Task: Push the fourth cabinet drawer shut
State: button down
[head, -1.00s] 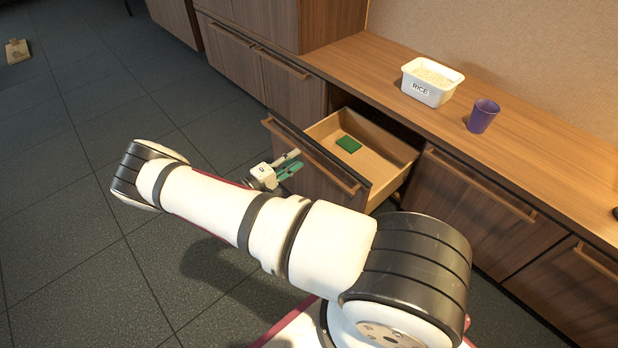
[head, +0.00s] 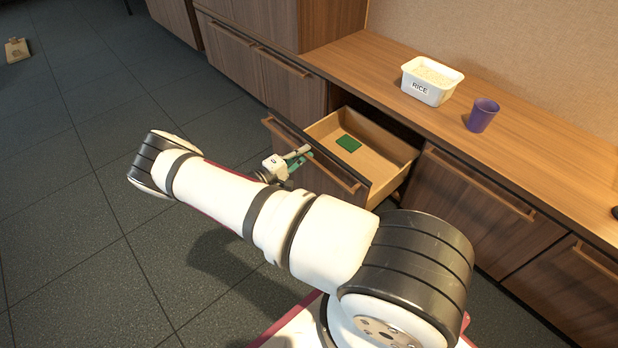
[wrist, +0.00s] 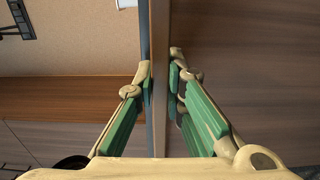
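The open drawer (head: 395,180) in the cabinet row is pulled well out, its wooden front (head: 325,185) bearing a long bar handle (head: 335,172). A green flat item (head: 348,143) lies inside it. My gripper (head: 303,158) is on the outer side of the drawer front, close to the handle. In the wrist view its green-padded fingers (wrist: 162,85) lean together with a narrow gap. A long upright strip (wrist: 158,30) and wood panel show behind them. I cannot tell whether the fingertips touch the drawer or grip anything.
On the counter (head: 560,160) stand a white rice tub (head: 431,82) and a purple cup (head: 483,115). Closed cabinet fronts flank the drawer on the left (head: 290,85) and right (head: 465,205). The tiled floor (head: 70,190) at left is clear near my arm.

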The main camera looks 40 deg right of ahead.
jog(key=shift+d, duration=0.1)
jog(key=w+d+b, duration=0.1)
jog(key=d+b, duration=0.6)
jog(key=d, duration=2.2)
jog(key=shift+d+f, duration=0.15)
jog(key=c, duration=1.3)
grip_release()
jog(key=shift+c, duration=0.2)
jog(key=a+p, duration=0.3)
jog(key=a, duration=0.3)
jog(key=shift+s, duration=0.1)
jog(key=shift+r, duration=0.25)
